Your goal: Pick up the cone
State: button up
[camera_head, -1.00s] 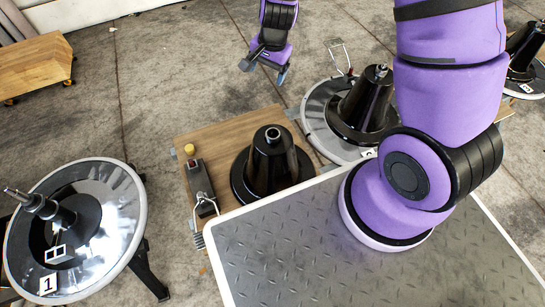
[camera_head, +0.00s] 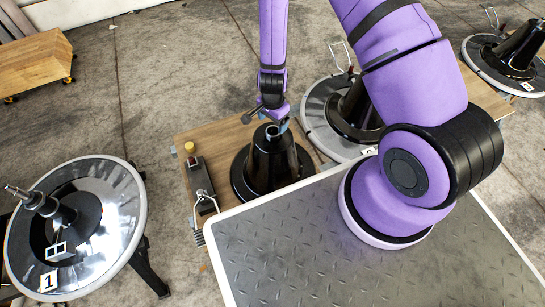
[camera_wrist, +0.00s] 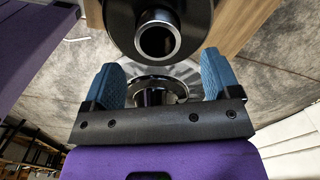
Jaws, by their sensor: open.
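A black cone (camera_head: 268,170) with a wide round base stands upright on a wooden board. Its hollow top shows a silver ring. My gripper (camera_head: 270,124) hangs at the cone's top in the head view. In the wrist view, the cone's ringed top (camera_wrist: 158,38) lies ahead of my gripper (camera_wrist: 163,72), just beyond the two blue fingertips. The fingers are spread wide with nothing held. A second black cone (camera_head: 355,108) stands on a round disc behind, partly hidden by my arm.
The wooden board (camera_head: 215,140) also carries a small box with a yellow knob (camera_head: 189,148). A disc labelled 1 (camera_head: 105,225) stands at the left. Another disc with a black cone (camera_head: 518,48) is at the far right. A wooden cart (camera_head: 35,62) stands back left.

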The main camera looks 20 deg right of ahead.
aim_at(273, 132)
jog(key=shift+s+f, duration=0.15)
jog(key=shift+f, duration=3.05)
grip_shut()
